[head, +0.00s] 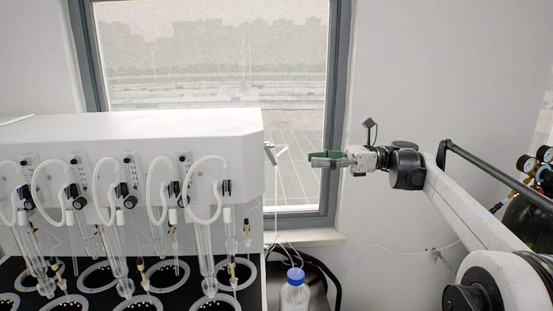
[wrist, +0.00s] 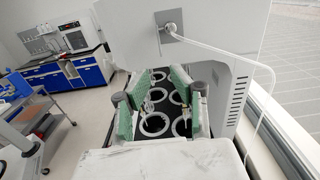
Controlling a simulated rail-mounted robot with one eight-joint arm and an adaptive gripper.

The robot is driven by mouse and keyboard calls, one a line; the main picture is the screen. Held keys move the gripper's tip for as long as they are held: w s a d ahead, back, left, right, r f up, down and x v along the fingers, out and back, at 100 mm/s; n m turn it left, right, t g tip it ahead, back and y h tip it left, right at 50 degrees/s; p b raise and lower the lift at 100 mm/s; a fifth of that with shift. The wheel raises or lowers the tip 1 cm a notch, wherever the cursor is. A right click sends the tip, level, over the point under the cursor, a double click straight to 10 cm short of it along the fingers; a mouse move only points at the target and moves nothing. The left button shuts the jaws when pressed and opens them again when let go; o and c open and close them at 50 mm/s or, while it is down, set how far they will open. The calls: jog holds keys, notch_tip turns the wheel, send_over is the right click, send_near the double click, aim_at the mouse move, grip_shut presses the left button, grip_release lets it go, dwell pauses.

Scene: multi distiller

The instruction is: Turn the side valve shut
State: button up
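The side valve (head: 270,153) is a small grey fitting on the right end wall of the white distiller (head: 150,140). In the wrist view the valve (wrist: 170,30) is a metal fitting on a square plate, with a white tube running from it to the right and down. My gripper (head: 313,158) is to the right of the valve in the head view, apart from it, in front of the window. In the wrist view its two green-padded fingers (wrist: 161,76) are spread with nothing between them, and the valve shows above them.
A bottle with a blue cap (head: 295,285) stands below the valve, with thin tubes near it. Glass tubes and hoses line the distiller's front. The window (head: 300,120) is behind my gripper. Blue cabinets (wrist: 65,72) and a trolley are at the left in the wrist view.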

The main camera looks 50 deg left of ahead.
aim_at(270, 155)
jog(key=p+x, duration=0.2)
jog(key=x, duration=0.9)
jog(key=shift+r, duration=0.1)
grip_shut()
